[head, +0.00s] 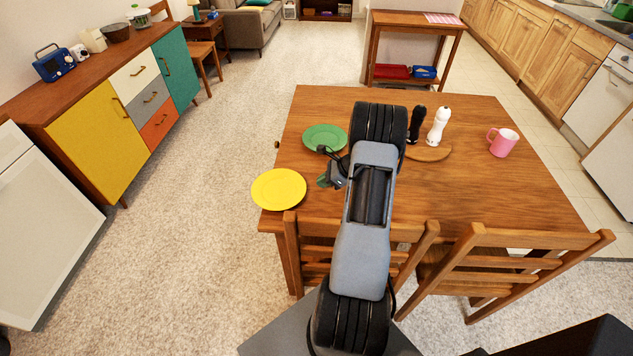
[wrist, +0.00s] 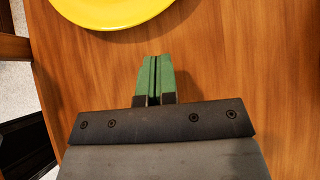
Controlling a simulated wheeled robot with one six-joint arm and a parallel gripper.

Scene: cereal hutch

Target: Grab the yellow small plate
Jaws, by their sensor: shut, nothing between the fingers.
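The yellow small plate (head: 279,189) lies flat at the left front corner of the wooden table, its left side at or slightly past the table edge. In the wrist view the yellow plate (wrist: 105,8) shows at the top left, partly cut off by the frame. My gripper (head: 324,181) is over the table just right of the plate and apart from it.
A green plate (head: 325,138) lies behind the yellow one. A black mill, a white mill (head: 438,126), a wooden board (head: 429,153) and a pink mug (head: 504,142) stand further right. Wooden chairs (head: 500,262) line the near table edge. The table's right front is clear.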

